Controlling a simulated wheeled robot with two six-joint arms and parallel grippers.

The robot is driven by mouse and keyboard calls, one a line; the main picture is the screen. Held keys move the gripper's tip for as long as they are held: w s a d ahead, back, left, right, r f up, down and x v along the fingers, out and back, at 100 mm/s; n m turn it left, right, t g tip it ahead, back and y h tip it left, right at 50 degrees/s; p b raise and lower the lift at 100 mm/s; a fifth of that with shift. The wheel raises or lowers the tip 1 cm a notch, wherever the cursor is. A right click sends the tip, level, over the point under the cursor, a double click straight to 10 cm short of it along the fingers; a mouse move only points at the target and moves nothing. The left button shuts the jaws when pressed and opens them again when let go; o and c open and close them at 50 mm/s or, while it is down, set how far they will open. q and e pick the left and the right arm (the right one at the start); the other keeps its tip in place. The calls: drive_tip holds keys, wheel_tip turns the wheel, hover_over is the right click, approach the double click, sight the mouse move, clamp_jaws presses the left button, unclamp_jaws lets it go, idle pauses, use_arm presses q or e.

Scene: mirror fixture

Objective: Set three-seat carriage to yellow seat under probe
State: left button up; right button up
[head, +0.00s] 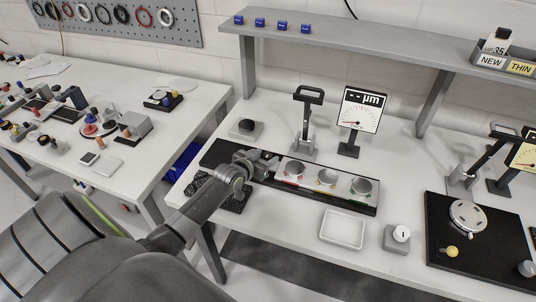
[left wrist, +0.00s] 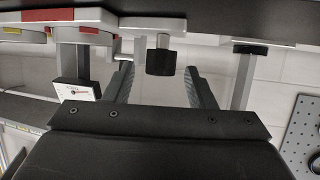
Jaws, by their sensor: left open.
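The three-seat carriage (head: 308,184) is a light block with round metal seats in a row: red-marked seat (head: 293,169) left, yellow-marked seat (head: 326,177) middle, green-marked seat (head: 361,187) right. It sits on a long black rail (head: 222,151). The probe stand (head: 304,128) rises behind the red-marked seat; I cannot make out its tip. My left gripper (head: 270,163) is open at the carriage's left end. In the left wrist view, a black knob (left wrist: 165,62) on a metal stem lies between its fingers (left wrist: 160,88), with gaps visible. My right gripper is not in view.
A dial gauge (head: 362,112) stands behind the carriage. A white tray (head: 343,229) and a grey box with a white knob (head: 400,235) are in front. A dark-knobbed block (head: 247,129) stands behind the rail's left part. A black board (head: 478,235) with a round plate lies right.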

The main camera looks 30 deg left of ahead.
use_arm(q)
drive_tip(key=shift+x, duration=1.15)
clamp_jaws()
